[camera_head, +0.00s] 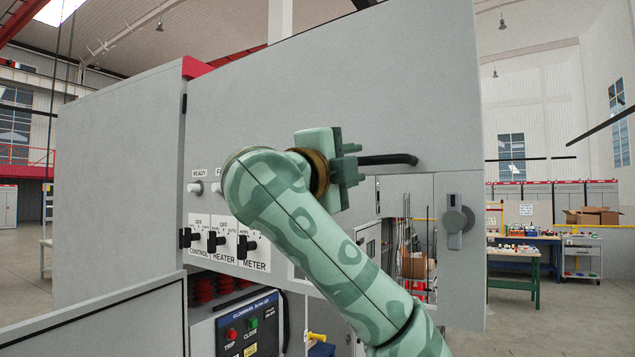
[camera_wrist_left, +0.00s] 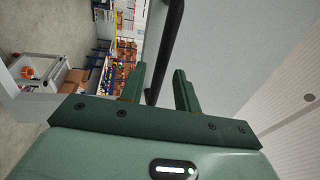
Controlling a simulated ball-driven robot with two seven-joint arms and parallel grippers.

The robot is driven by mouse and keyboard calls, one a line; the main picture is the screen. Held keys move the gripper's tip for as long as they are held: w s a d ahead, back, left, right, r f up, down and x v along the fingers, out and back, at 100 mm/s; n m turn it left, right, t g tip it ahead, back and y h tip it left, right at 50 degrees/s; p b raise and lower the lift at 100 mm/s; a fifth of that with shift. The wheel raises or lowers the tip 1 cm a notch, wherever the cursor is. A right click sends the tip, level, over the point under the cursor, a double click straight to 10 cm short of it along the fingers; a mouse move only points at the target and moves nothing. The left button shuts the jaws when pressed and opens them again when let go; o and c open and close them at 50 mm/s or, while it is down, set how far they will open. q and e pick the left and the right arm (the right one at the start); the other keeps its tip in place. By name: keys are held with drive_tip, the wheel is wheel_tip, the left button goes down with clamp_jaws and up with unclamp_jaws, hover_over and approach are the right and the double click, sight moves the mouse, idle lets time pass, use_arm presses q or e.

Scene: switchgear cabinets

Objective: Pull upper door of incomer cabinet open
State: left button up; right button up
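The grey upper door (camera_head: 300,85) of the cabinet fills the middle of the head view. How far it stands open I cannot tell. A black bar handle (camera_head: 388,159) sticks out near the door's lower part. My left gripper (camera_head: 352,163) is at the handle's left end and hides part of it. In the left wrist view the handle (camera_wrist_left: 168,45) runs down between the two parted fingers (camera_wrist_left: 160,90), closer to the left finger. A gap shows on its right side, so the gripper is open around it. My right gripper is out of view.
Below are a panel of black rotary switches (camera_head: 215,240) and a breaker unit (camera_head: 250,325). A grey latch (camera_head: 455,220) is at the right. A grey panel (camera_head: 95,325) juts out at lower left. A green workbench (camera_head: 525,258) stands beyond, with open floor.

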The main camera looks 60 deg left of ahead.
use_arm(q)
drive_tip(key=b+v, duration=0.5)
drive_tip(key=v, duration=0.7)
drive_tip(key=shift+s, duration=0.4)
drive_tip(key=shift+w+f, duration=0.1)
drive_tip(key=shift+f, duration=0.05)
